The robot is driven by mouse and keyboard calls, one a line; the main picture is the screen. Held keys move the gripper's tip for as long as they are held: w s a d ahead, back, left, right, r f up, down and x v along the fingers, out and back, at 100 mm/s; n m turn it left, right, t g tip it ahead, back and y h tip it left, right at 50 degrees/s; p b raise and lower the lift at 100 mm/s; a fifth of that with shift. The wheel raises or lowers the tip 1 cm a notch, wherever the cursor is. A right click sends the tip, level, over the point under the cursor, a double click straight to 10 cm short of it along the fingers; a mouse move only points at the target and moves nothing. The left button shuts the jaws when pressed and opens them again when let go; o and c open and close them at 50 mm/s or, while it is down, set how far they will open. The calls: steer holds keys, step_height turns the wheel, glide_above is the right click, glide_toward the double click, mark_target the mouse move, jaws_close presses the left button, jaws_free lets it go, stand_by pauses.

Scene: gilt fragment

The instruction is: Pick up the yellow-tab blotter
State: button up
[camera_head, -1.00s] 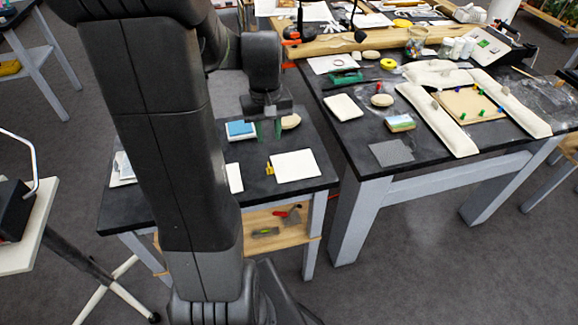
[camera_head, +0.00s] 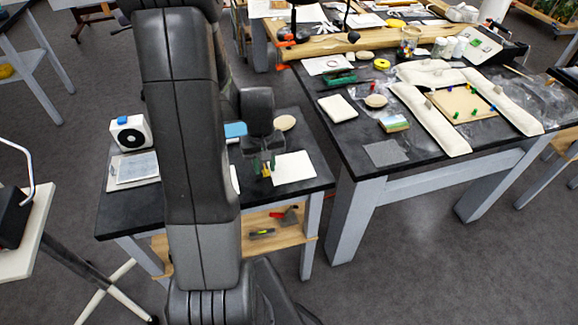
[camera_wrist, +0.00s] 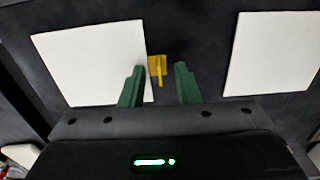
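The yellow-tab blotter (camera_head: 293,168) is a white square lying flat on the small black table, right of my gripper. In the wrist view the blotter (camera_wrist: 88,62) is at the left, with its yellow tab (camera_wrist: 157,66) at its right edge. My gripper (camera_head: 261,168) is over the tab side. In the wrist view my gripper (camera_wrist: 160,73) has its two green fingers apart, the tab showing between them and nothing clasped. The left finger overlaps the blotter's edge in the picture; whether it touches is unclear.
A second white square (camera_wrist: 272,52) lies across a dark gap; my arm mostly hides it in the head view. A blue-topped block (camera_head: 235,130) and a round beige piece (camera_head: 284,123) are behind my gripper. A white device (camera_head: 130,133) stands at the table's left.

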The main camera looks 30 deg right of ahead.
steer(key=shift+f, duration=0.15)
jaws_close()
